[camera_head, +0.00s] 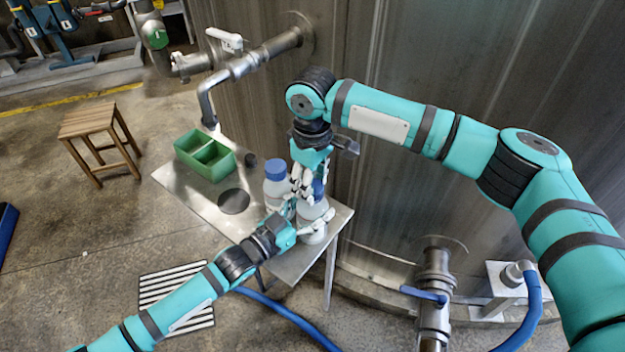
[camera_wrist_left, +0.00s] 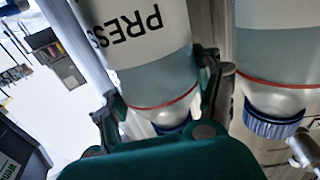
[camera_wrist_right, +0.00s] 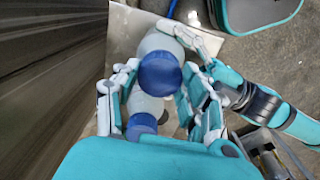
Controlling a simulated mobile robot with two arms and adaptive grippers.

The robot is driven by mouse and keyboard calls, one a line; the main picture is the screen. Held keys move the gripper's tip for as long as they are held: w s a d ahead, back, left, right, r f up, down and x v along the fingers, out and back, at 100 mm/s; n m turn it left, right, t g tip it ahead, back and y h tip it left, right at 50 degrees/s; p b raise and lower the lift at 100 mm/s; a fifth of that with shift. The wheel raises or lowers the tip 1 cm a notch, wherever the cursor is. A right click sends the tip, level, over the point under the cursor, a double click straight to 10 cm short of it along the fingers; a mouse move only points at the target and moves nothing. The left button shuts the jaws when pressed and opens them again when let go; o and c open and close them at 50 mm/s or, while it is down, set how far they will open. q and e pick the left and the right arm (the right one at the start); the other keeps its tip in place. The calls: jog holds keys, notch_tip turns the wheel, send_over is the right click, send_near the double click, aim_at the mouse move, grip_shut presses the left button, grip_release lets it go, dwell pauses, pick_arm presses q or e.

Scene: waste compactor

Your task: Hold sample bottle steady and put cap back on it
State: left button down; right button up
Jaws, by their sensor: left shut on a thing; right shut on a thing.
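The sample bottle (camera_head: 312,212) stands near the right end of the metal table, and my left gripper (camera_head: 304,218) is shut around its body. In the left wrist view the bottle (camera_wrist_left: 150,70), labelled "PRESS...", sits between the left fingers with a blue cap (camera_wrist_left: 172,127) at its neck. My right gripper (camera_head: 306,184) comes from above and is shut on the blue cap (camera_wrist_right: 160,75), over the bottle's mouth. The cap (camera_head: 318,189) is partly hidden by the fingers in the head view. I cannot tell whether it is fully seated.
A second blue-capped bottle (camera_head: 275,187) stands close behind and left; its cap (camera_wrist_right: 142,122) shows in the right wrist view. A green divided container (camera_head: 205,155) sits on the table (camera_head: 190,198). A pipe spout (camera_head: 208,110) hangs behind the container. A metal wall (camera_head: 420,40) stands behind.

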jog(key=m, duration=0.9)
jog(key=shift+m, duration=0.9)
jog(key=o, duration=0.7)
jog(key=shift+r, duration=2.25)
